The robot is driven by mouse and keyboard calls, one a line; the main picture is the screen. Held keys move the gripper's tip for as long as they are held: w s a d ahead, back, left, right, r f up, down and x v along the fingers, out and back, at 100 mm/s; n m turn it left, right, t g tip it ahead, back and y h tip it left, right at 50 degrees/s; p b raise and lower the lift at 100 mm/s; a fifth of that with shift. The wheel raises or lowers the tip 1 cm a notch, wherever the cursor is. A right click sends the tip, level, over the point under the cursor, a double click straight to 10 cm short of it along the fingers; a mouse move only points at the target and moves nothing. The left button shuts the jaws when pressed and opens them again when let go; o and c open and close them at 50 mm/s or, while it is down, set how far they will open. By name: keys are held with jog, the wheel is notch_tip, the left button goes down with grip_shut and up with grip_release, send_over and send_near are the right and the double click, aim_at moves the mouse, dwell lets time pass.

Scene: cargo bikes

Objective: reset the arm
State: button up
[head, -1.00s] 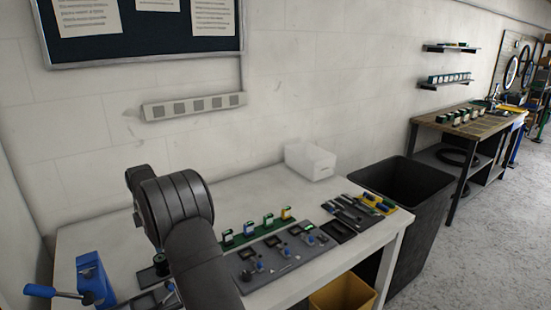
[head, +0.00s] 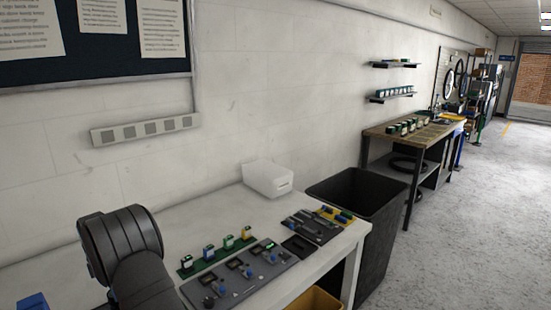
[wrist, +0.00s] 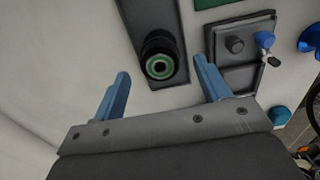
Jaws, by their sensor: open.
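My arm shows at the lower left of the head view, over the white bench (head: 190,222); its end is out of that view. In the wrist view my gripper (wrist: 162,85) is open, with its two blue fingers wide apart and nothing between them. Beyond the fingertips, a dark round part with a green ring (wrist: 160,65) stands on a grey strip (wrist: 150,15). A grey panel with knobs (wrist: 240,50) lies to the right of the right finger.
A grey board with several parts (head: 240,272) and a green rack (head: 218,253) lie on the bench. A white box (head: 267,180) stands by the wall. A black bin (head: 372,210) is right of the bench. A yellow bin (head: 315,300) is below the bench edge. Open floor lies at the right.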

jog(key=shift+f, duration=0.1)
notch_tip(320, 180, down, 3)
jog(key=shift+f, duration=0.1)
jog(key=shift+a+r, duration=0.1)
jog(key=shift+r, duration=0.3)
notch_tip(320, 180, up, 11)
notch_tip(320, 180, down, 13)
jog(key=shift+r, duration=0.2)
jog(key=r, duration=0.5)
jog(key=shift+w+d+r, duration=0.1)
jog(key=shift+w+d, duration=0.05)
jog(key=shift+d, duration=0.25)
jog(key=w+d+r, duration=0.3)
jog(key=d+r, duration=0.4)
jog(key=d, duration=0.4)
jog(key=s+a+f, duration=0.2)
jog(key=s+a, duration=0.2)
jog(key=s, duration=0.5)
jog(key=s+a+f, duration=0.2)
jog(key=s+a, duration=0.3)
jog(key=s, duration=0.4)
jog(key=shift+f, duration=0.25)
